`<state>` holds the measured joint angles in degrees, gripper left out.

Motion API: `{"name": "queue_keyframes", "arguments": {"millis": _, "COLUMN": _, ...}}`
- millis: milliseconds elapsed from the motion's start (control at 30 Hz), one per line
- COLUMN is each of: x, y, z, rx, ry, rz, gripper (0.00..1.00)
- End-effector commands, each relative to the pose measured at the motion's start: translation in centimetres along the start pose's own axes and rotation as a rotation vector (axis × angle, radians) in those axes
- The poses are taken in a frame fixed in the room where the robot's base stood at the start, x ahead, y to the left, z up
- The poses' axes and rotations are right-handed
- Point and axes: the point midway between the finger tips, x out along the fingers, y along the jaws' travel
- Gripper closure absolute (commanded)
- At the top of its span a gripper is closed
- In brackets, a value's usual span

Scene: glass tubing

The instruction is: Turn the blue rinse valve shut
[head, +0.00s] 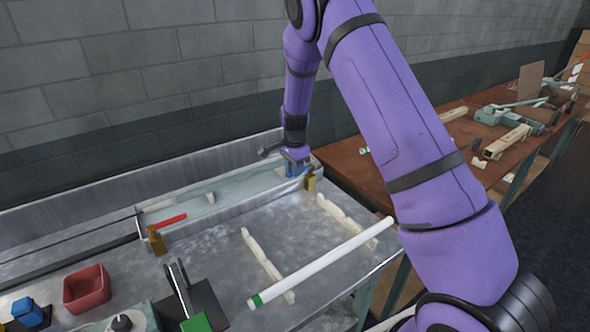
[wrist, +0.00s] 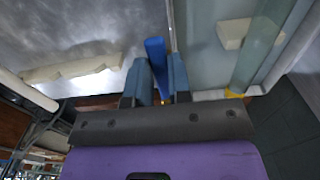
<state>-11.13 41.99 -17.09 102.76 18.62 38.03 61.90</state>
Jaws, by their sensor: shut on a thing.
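The blue valve handle (head: 297,170) is at the far right end of the metal trough, on a brass valve body (head: 310,180). My gripper (head: 292,158) reaches down over it from above. In the wrist view, the blue handle (wrist: 156,52) lies between my gripper's two blue-grey fingers (wrist: 158,72), which are shut on it. Its far end sticks out past the fingertips. The brass body is mostly hidden in the wrist view, and the handle's exact angle is hard to tell.
A red-handled valve (head: 170,221) sits at the trough's left end. A glass tube (head: 235,186) lies in the trough. A white tube with a green end (head: 320,262) rests on wooden supports (head: 265,262) in front. A red bin (head: 87,290) stands at the left. The wall is behind.

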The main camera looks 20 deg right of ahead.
Motion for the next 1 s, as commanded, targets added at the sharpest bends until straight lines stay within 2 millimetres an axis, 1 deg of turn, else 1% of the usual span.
{"name": "queue_keyframes", "arguments": {"millis": 233, "x": -0.1, "y": -0.1, "z": 0.0, "rx": -0.001, "ry": 0.001, "rz": -0.003, "gripper": 1.0}}
{"name": "queue_keyframes", "arguments": {"millis": 267, "x": -0.1, "y": -0.1, "z": 0.0, "rx": -0.001, "ry": 0.001, "rz": -0.003, "gripper": 0.74}}
{"name": "queue_keyframes", "arguments": {"millis": 300, "x": -0.1, "y": -0.1, "z": 0.0, "rx": -0.002, "ry": 0.001, "rz": -0.003, "gripper": 0.65}}
{"name": "queue_keyframes", "arguments": {"millis": 333, "x": -0.1, "y": -0.1, "z": 0.0, "rx": -0.002, "ry": 0.001, "rz": -0.003, "gripper": 0.58}}
{"name": "queue_keyframes", "arguments": {"millis": 367, "x": -0.1, "y": -0.1, "z": 0.0, "rx": -0.002, "ry": 0.001, "rz": -0.002, "gripper": 0.55}}
{"name": "queue_keyframes", "arguments": {"millis": 633, "x": -0.1, "y": 0.0, "z": 0.0, "rx": -0.002, "ry": 0.0, "rz": -0.001, "gripper": 0.55}}
{"name": "queue_keyframes", "arguments": {"millis": 733, "x": -0.6, "y": -0.1, "z": 0.0, "rx": -0.002, "ry": 0.001, "rz": -0.002, "gripper": 0.55}}
{"name": "queue_keyframes", "arguments": {"millis": 867, "x": -2.4, "y": -0.1, "z": 0.0, "rx": -0.003, "ry": 0.001, "rz": -0.004, "gripper": 0.55}}
{"name": "queue_keyframes", "arguments": {"millis": 1000, "x": -5.0, "y": -0.1, "z": 0.0, "rx": -0.002, "ry": 0.0, "rz": -0.005, "gripper": 0.55}}
